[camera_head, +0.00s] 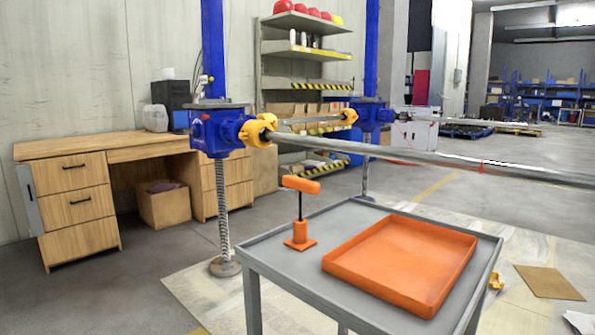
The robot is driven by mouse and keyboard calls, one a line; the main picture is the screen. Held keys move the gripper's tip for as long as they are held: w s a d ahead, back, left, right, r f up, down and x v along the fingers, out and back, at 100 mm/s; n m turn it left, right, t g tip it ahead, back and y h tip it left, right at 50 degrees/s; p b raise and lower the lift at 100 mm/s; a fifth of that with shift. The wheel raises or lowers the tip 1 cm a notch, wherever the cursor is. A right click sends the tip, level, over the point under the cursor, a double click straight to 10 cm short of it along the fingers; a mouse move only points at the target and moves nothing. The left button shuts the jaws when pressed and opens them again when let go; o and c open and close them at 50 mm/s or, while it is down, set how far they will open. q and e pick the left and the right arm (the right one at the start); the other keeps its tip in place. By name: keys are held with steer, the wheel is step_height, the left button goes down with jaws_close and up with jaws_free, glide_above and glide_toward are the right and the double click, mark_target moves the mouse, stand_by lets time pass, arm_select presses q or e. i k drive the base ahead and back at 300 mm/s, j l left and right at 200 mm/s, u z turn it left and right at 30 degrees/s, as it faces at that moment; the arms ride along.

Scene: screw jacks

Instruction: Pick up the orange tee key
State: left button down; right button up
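The orange tee key (301,185) stands upright on the left part of a grey table (272,253). It has an orange crossbar handle on top and a thin dark shaft. The shaft's lower end goes into an orange block with a flat base (300,233). Neither of my grippers shows in the head view, so nothing is seen touching the key.
An orange tray (400,262) lies on the table right of the key and looks empty. Behind stand blue screw jacks (215,130) with yellow couplings and a long metal shaft (420,158) crossing behind the table. A wooden desk (80,190) is at the left.

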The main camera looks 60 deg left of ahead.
mark_target(301, 185)
steer(key=u, duration=1.8)
